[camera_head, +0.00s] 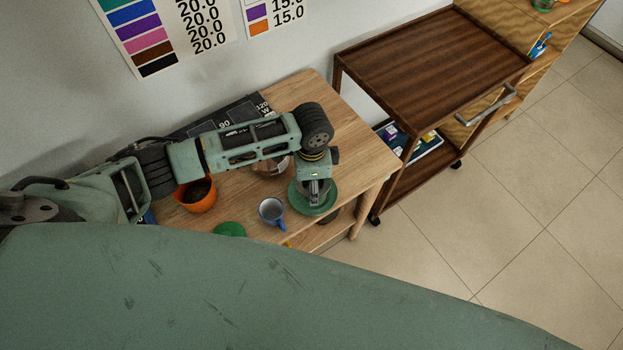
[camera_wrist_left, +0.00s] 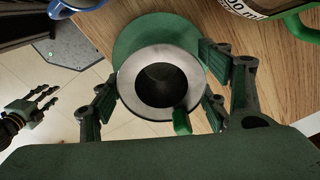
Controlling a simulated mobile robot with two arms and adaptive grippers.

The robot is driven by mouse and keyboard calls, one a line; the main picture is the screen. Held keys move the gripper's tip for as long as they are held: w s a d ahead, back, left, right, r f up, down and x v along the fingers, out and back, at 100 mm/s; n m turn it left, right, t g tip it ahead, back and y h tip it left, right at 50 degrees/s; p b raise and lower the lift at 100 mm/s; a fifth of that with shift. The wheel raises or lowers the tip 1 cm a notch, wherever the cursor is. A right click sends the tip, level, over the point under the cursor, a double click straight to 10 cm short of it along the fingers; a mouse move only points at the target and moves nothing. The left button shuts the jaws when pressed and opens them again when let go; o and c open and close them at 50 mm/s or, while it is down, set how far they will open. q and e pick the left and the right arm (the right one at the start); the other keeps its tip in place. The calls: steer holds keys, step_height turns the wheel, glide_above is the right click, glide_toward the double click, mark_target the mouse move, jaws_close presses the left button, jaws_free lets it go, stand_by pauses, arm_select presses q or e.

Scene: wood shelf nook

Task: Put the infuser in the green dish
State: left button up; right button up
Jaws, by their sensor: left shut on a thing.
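The infuser (camera_wrist_left: 127,82) is a round metal ring with a dark hollow middle and a small green tab, seen from above in the left wrist view. My left gripper (camera_wrist_left: 160,90) is shut on it, with fingers on both sides. The green dish (camera_wrist_left: 127,40) shows behind the infuser, partly covered by it. In the head view, my left gripper (camera_head: 316,192) points down over the green dish (camera_head: 302,207) near the table's right end. Whether the infuser touches the dish cannot be told. My right gripper (camera_wrist_left: 42,103) hangs over the floor with fingers apart.
On the wooden table (camera_head: 350,140) stand a blue mug (camera_head: 264,219) left of the dish, an orange pot (camera_head: 207,205) and a green disc (camera_head: 230,230). A measuring cup with a green handle (camera_wrist_left: 301,27) is close by. A brown cart (camera_head: 430,60) stands right.

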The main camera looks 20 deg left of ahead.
arm_select(q)
steer(key=shift+f, duration=0.15)
steer(key=o, duration=1.1)
steer(key=shift+o, duration=0.3)
step_height(320, 180, up, 12)
steer(key=b, duration=0.1)
steer(key=shift+b, duration=0.3)
